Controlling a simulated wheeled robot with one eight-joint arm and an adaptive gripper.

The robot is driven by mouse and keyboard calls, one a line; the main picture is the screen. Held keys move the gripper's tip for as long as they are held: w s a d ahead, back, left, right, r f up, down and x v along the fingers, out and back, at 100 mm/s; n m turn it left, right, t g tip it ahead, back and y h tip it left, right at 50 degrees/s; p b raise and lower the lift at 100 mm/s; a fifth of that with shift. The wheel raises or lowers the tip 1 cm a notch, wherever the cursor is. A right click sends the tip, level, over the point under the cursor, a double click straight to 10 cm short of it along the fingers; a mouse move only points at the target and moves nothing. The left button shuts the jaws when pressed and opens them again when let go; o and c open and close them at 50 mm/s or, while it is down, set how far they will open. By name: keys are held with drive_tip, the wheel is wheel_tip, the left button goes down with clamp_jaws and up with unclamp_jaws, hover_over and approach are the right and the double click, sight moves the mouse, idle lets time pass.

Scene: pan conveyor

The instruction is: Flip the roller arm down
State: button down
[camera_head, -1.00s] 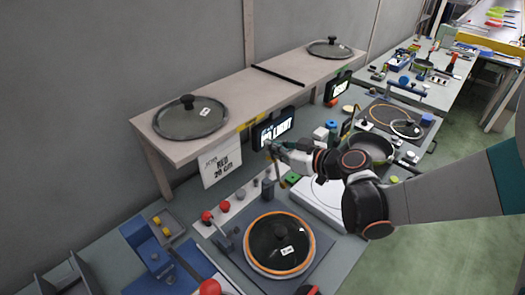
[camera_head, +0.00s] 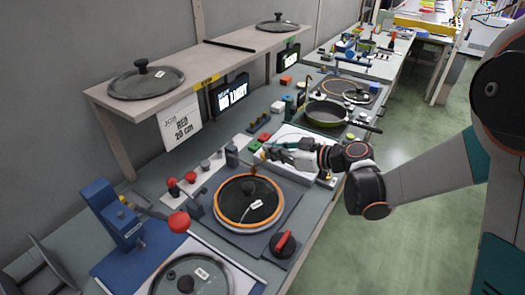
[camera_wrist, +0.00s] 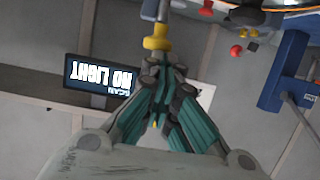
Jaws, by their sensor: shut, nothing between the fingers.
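A lid with an orange rim (camera_head: 248,201) and dark knob sits on a dark square station on the bench. A short grey post (camera_head: 232,156) stands at its back edge. A thin arm with a small orange-brown end seems to reach from the post over the lid's back rim; at this size I cannot tell its exact tilt. My gripper (camera_head: 266,151) is shut and empty, just right of the post and behind the lid. In the wrist view, my gripper's fingertips (camera_wrist: 163,62) are close to a yellow roller (camera_wrist: 157,43) on a grey rod; I cannot tell whether they touch.
A blue stand (camera_head: 119,213) with a red ball lever (camera_head: 178,222) is at left, near another lid (camera_head: 190,278). A red knob (camera_head: 285,245) is at the front. A "NO LIGHT" sign (camera_head: 230,93) hangs under the shelf (camera_head: 205,60). A pan (camera_head: 326,114) sits farther back.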

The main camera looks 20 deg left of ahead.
drive_tip(key=f, duration=0.1)
drive_tip(key=d+f+b, duration=0.1)
drive_tip(key=f, duration=0.1)
drive_tip(key=shift+s+d+f+b, duration=0.1)
drive_tip(key=shift+s+d+b, duration=0.1)
drive_tip(key=shift+b, duration=0.1)
idle(0.4)
